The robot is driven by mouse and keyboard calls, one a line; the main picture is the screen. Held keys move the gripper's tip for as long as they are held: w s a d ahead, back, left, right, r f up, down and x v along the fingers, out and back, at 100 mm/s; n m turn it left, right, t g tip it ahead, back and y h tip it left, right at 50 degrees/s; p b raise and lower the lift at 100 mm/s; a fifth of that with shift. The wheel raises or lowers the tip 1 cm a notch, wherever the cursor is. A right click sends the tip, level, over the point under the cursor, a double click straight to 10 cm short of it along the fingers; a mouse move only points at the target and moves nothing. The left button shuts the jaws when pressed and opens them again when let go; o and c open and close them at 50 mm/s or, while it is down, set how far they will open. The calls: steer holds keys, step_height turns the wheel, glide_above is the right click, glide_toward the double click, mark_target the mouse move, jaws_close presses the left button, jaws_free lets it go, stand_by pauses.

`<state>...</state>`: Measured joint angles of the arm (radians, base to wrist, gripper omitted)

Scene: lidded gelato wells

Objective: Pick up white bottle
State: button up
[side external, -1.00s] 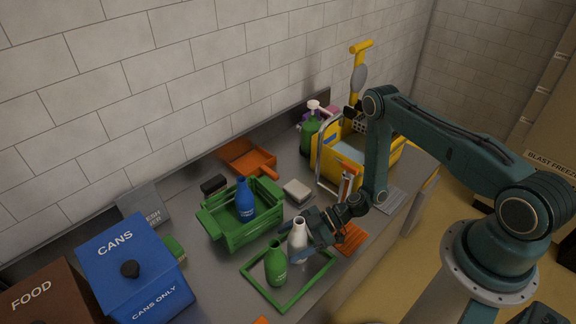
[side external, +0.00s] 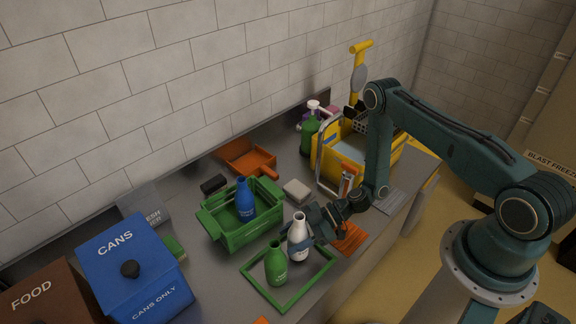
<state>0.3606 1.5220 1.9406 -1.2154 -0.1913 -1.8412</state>
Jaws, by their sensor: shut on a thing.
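The white bottle (side external: 298,232) stands upright at the upper right part of the green square frame (side external: 254,284) on the counter. My gripper (side external: 304,236) is shut on the white bottle, reaching it from the right. Whether the bottle's base touches the counter is hard to tell. A green bottle (side external: 275,264) stands inside the frame, just left of and in front of the white bottle.
A green crate (side external: 238,237) holding a blue bottle (side external: 245,202) stands behind. A pale block (side external: 297,191) and an orange dustpan (side external: 246,160) lie farther back. A blue CANS bin (side external: 128,268) stands left, and a yellow bucket (side external: 342,166) stands back right.

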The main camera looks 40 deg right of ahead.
step_height(320, 180, up, 18)
steer(key=shift+r, duration=0.15)
stand_by(0.6)
